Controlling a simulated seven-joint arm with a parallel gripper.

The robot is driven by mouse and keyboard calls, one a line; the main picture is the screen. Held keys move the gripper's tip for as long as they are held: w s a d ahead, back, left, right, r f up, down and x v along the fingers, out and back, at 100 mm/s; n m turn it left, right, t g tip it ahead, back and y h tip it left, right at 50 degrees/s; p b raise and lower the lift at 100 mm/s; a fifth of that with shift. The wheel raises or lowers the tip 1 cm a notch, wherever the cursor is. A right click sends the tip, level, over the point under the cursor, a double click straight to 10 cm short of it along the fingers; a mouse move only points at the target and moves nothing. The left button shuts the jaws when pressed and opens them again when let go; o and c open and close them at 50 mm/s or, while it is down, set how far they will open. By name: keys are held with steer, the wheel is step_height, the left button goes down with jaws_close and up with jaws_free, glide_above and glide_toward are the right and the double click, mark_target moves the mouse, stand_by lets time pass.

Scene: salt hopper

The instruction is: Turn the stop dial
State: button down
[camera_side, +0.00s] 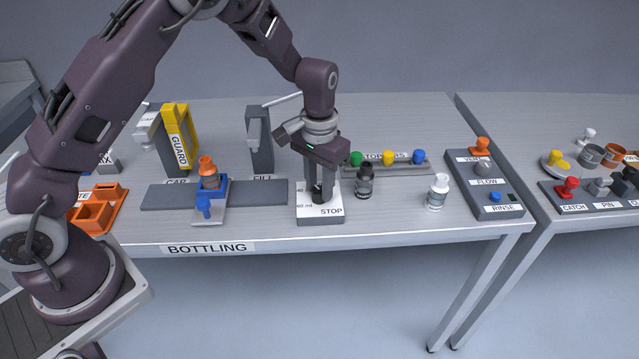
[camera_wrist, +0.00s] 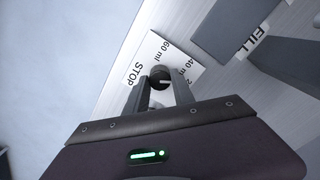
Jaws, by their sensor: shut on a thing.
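The stop dial is a dark round knob (camera_wrist: 161,74) on a white-topped plate (camera_wrist: 140,62) marked STOP, 60 ml and 40 ml in the wrist view. A further mark on the plate is partly hidden. In the side view the same plate (camera_side: 330,211) sits on a grey block near the table's front edge. My gripper (camera_side: 319,196) points down over the plate and is shut on the dial, with a finger on either side. In the wrist view my gripper (camera_wrist: 160,88) hides part of the plate. A light line shows on the knob's top.
A dark bottle (camera_side: 365,182) stands close right of the plate, a white bottle (camera_side: 437,192) farther right. Left is a blue carriage (camera_side: 221,186) with an orange-capped bottle (camera_side: 208,172) on a grey track (camera_side: 262,192). Behind are the FILL post (camera_side: 260,145) and a stopper rack (camera_side: 405,169).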

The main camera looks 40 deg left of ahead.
mark_target(319, 189)
steer(key=n, duration=0.5)
steer(key=shift+n, duration=0.3)
stand_by(0.4)
steer(key=c, duration=1.1)
jaws_free()
steer(key=shift+o, duration=0.2)
step_height(319, 189, up, 7)
steer(key=shift+r, duration=0.1)
